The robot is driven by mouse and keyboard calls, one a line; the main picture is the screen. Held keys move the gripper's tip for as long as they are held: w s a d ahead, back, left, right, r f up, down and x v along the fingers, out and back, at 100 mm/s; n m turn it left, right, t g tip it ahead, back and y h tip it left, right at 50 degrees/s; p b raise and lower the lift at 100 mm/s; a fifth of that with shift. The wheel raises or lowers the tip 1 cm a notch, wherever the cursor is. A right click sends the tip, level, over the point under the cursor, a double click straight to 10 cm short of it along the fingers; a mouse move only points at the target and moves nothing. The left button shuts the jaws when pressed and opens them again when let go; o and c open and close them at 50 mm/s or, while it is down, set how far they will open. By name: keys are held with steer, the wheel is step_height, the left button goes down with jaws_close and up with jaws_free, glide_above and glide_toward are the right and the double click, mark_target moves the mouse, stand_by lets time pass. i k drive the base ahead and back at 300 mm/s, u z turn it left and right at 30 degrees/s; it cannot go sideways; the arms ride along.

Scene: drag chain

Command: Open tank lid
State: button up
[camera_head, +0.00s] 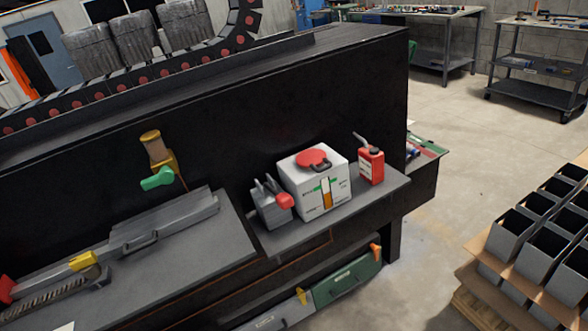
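A white box-shaped tank (316,184) stands on a grey shelf on the front of a large black machine, right of the picture's middle. Its round red lid (313,158) lies on its top, with a dark handle (320,166) at the lid's front. The lid looks closed. The tank's front has a vertical amber gauge (327,193) with green marks. My gripper does not show in this view.
A red canister (370,164) stands close right of the tank; a grey device with a red knob (285,201) stands close left. A brass valve with a green handle (157,178) juts out further left. Metal bins (545,245) stand at right, with open floor between.

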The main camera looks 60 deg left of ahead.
mark_target(311, 158)
steer(key=u, duration=0.95)
steer(key=k, duration=0.45)
steer(key=z, duration=0.35)
steer(key=i, duration=1.4)
steer(key=u, duration=0.35)
